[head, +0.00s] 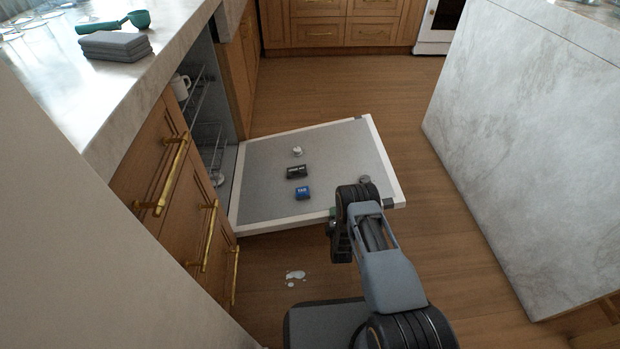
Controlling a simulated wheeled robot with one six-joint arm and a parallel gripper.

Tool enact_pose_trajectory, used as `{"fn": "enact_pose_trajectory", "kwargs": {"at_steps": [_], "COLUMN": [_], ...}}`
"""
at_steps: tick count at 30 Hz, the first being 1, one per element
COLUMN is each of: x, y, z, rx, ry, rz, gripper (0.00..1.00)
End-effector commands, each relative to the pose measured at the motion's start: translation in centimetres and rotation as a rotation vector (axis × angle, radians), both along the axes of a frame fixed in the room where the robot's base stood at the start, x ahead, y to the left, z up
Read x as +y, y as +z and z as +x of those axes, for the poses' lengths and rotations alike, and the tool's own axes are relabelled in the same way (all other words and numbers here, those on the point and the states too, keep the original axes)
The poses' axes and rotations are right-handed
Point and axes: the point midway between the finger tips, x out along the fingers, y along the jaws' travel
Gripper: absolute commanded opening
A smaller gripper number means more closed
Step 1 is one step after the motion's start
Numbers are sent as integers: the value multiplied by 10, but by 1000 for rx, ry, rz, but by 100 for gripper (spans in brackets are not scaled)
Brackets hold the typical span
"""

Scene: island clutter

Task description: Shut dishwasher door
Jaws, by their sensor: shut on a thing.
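The dishwasher door (265,180) is folded down, lying nearly level, with its grey inner face up and a pale rim around it. The dishwasher's dark interior (207,100) stands open at the left, with wire racks and a white mug (181,86) in the upper one. My wrist and forearm hide most of the jaws.
On the door lie a small white item (297,151), a black pack (296,171), a blue item (302,192) and a grey round piece (364,180). A white spill (295,275) is on the floor. A marble island (530,150) stands right; wooden floor is open between.

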Motion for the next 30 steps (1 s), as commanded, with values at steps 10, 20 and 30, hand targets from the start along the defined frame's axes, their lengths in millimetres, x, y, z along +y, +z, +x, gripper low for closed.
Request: {"fn": "enact_pose_trajectory", "kwargs": {"at_steps": [10,20,30], "x": [7,8,9], "y": [25,28,34], "z": [0,0,0], "rx": [-1,-1,-2], "ry": [6,6,6], "rz": [-51,-64,-74], "gripper": [31,31,31]}}
